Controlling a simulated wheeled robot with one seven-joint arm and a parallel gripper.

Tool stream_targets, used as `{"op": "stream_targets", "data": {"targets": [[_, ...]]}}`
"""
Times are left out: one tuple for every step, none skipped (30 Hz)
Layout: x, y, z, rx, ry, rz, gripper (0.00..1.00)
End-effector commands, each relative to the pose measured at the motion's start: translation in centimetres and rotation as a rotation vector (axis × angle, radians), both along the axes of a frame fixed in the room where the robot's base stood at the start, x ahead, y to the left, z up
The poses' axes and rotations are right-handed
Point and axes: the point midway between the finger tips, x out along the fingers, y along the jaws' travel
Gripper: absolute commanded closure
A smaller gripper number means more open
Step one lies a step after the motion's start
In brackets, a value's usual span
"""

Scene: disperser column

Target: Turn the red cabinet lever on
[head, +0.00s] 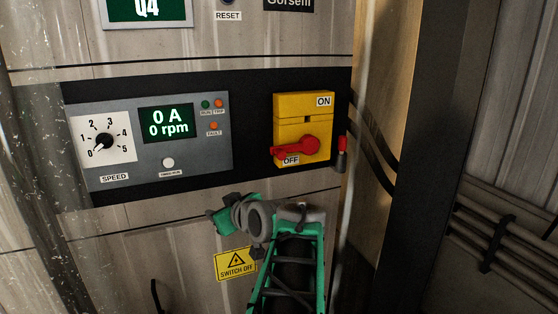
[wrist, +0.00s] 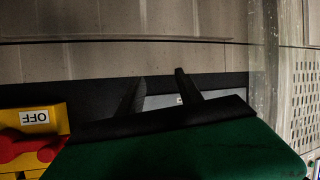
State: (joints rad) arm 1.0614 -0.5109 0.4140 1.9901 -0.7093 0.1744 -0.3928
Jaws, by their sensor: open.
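The red cabinet lever (head: 296,149) sits on a yellow switch box (head: 289,108). Its handle points left and slightly down, just above the OFF label; the ON label is at the box's upper right. My gripper (head: 217,217) is below and left of the box in the head view, apart from the lever. In the wrist view, which is upside down, my two dark fingers (wrist: 160,82) are spread with nothing between them. The red lever (wrist: 25,150) and the yellow box (wrist: 50,121) show at the left edge there, partly cut off.
A grey speed panel (head: 200,165) with a dial and display is left of the box. A small red-topped part (head: 342,145) and dark cables are close to the box's right. A yellow warning sign (head: 235,264) is below. A dark post (head: 410,170) stands at right.

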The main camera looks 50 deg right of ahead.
Motion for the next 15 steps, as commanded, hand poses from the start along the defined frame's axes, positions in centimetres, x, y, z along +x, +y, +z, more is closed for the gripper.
{"op": "stream_targets", "data": {"targets": [[-2.2,-4.5,1.8,-0.057,-0.077,-0.062,0.57],[-3.5,-6.5,3.1,-0.094,-0.121,-0.089,0.57],[-5.2,-8.7,4.8,-0.143,-0.174,-0.118,0.57],[-6.4,-10.1,5.9,-0.175,-0.207,-0.14,0.57],[-7.7,-11.3,6.8,-0.206,-0.235,-0.16,0.57],[-9.0,-12.5,7.9,-0.238,-0.266,-0.181,0.57],[-9.9,-13.1,8.6,-0.26,-0.284,-0.192,0.57],[-10.5,-13.6,9.1,-0.276,-0.298,-0.202,0.57],[-11.1,-14.0,9.5,-0.289,-0.312,-0.21,0.57],[-11.3,-14.2,9.8,-0.297,-0.318,-0.213,0.57],[-11.2,-14.4,10.1,-0.302,-0.322,-0.215,0.57],[-10.9,-14.6,10.2,-0.303,-0.324,-0.213,0.57],[-10.5,-14.8,10.2,-0.301,-0.324,-0.212,0.57],[-10.0,-15.0,10.2,-0.301,-0.323,-0.211,0.57],[-9.3,-15.3,10.3,-0.3,-0.323,-0.21,0.57]]}}
